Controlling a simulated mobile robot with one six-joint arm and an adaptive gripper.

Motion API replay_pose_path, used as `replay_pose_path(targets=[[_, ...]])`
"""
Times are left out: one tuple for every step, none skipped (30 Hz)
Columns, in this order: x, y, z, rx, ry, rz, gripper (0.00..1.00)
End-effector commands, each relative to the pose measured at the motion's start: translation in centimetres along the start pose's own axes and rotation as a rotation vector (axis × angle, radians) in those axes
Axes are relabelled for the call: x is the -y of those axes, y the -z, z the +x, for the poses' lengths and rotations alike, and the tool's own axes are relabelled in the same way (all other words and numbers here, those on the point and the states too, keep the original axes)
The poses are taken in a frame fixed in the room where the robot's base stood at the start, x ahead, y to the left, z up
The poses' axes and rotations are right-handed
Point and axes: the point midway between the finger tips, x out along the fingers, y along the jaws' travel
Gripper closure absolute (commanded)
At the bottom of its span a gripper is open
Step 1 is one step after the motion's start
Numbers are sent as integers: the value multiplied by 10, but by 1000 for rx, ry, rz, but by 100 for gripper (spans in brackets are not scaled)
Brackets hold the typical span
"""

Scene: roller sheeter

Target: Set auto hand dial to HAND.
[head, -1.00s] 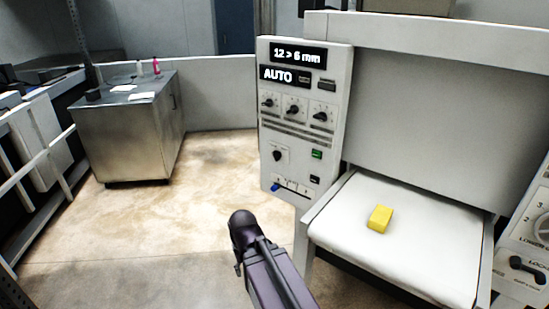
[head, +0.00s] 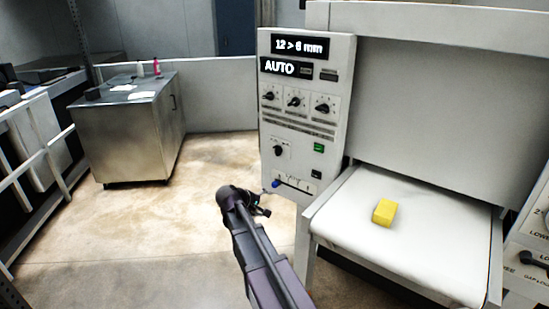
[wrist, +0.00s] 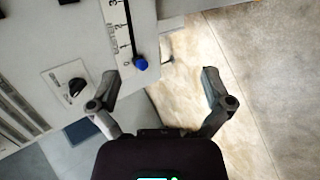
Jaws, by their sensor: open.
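The control panel (head: 302,110) is an upright pale box with an "AUTO" display (head: 279,66). A single black dial (head: 279,150) sits below a row of three dials and looks like the auto hand dial, but its label is too small to read. In the wrist view this dial (wrist: 76,87) shows at the left, beyond the left finger. My gripper (wrist: 160,82) is open and empty, its fingers spread over bare floor. In the head view my gripper (head: 262,204) is partly hidden behind my wrist, in front of and below the panel.
A blue-knobbed slider (wrist: 140,64) at the panel's lower edge is close to my left finger; its knob (head: 276,184) shows in the head view. A yellow block (head: 385,212) lies on the white belt (head: 345,225) at right.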

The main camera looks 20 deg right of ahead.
Motion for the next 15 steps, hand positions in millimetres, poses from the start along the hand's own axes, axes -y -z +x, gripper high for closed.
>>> replay_pose_path(targets=[[-10,18,9,-2,-66,-40,0],[-18,25,12,-1,-108,-67,0],[-28,35,14,-1,-164,-104,0],[-35,42,16,1,-205,-132,0],[-43,49,17,2,-247,-160,0],[-52,59,18,7,-300,-197,0],[-58,66,19,9,-339,-225,0],[-65,73,19,13,-376,-252,0],[-72,81,19,18,-422,-286,0],[-78,87,18,22,-455,-311,0],[-83,93,18,27,-485,-333,0],[-88,100,17,32,-522,-362,0],[-92,104,16,36,-547,-381,0],[-96,108,15,40,-568,-398,0],[-99,113,14,45,-593,-417,0]])
